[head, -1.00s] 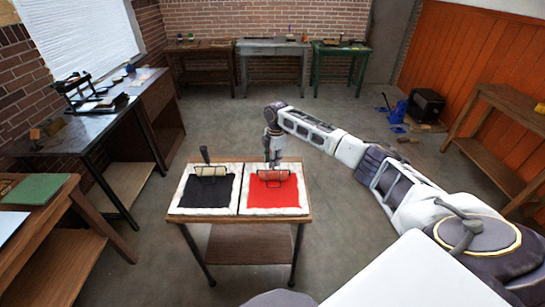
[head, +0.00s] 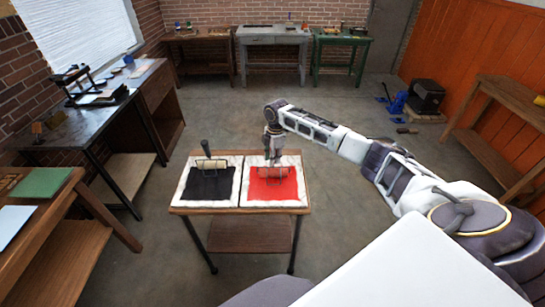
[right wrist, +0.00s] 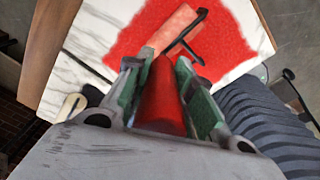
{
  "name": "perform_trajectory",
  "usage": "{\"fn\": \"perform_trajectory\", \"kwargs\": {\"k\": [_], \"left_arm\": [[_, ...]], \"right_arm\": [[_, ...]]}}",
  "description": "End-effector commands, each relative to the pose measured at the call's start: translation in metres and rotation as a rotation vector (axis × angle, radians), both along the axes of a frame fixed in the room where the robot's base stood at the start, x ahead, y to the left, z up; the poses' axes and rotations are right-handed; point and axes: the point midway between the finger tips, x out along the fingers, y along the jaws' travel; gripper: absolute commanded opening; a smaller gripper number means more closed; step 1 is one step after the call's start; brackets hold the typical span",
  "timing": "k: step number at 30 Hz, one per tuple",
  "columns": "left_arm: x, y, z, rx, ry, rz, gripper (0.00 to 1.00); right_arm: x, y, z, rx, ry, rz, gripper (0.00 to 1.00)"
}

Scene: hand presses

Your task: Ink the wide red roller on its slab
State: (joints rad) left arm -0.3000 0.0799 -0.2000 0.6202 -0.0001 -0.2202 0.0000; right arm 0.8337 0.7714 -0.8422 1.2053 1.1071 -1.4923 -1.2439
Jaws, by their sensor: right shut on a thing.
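The wide red roller stands with its pale-red cylinder (head: 268,172) over the red ink patch (head: 273,192) on the right-hand white marble slab (head: 285,204). My right gripper (head: 273,153) is above it, shut on its upright red handle (right wrist: 163,95). In the right wrist view, the handle sits between the green finger pads. The cylinder (right wrist: 170,30) and its black frame (right wrist: 187,38) lie over the red ink (right wrist: 215,45). The cylinder seems to touch the ink, but the exact contact is hard to tell. My left gripper is not in view.
A second roller with a black handle (head: 206,149) rests on the left slab with black ink (head: 208,188). Both slabs stand on a small wooden table (head: 240,210). A workbench with a press (head: 75,80) is at left. The floor around the table is clear.

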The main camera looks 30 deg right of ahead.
Motion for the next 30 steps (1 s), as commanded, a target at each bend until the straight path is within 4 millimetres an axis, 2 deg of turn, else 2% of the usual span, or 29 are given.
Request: {"fn": "perform_trajectory", "kwargs": {"k": [8, 30], "left_arm": [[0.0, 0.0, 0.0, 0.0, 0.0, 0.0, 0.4], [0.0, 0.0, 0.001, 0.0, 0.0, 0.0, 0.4]], "right_arm": [[-0.003, 0.002, 0.001, 0.001, -0.002, 0.001, 0.03], [-0.031, 0.02, 0.001, 0.001, -0.002, 0.001, 0.03]]}}
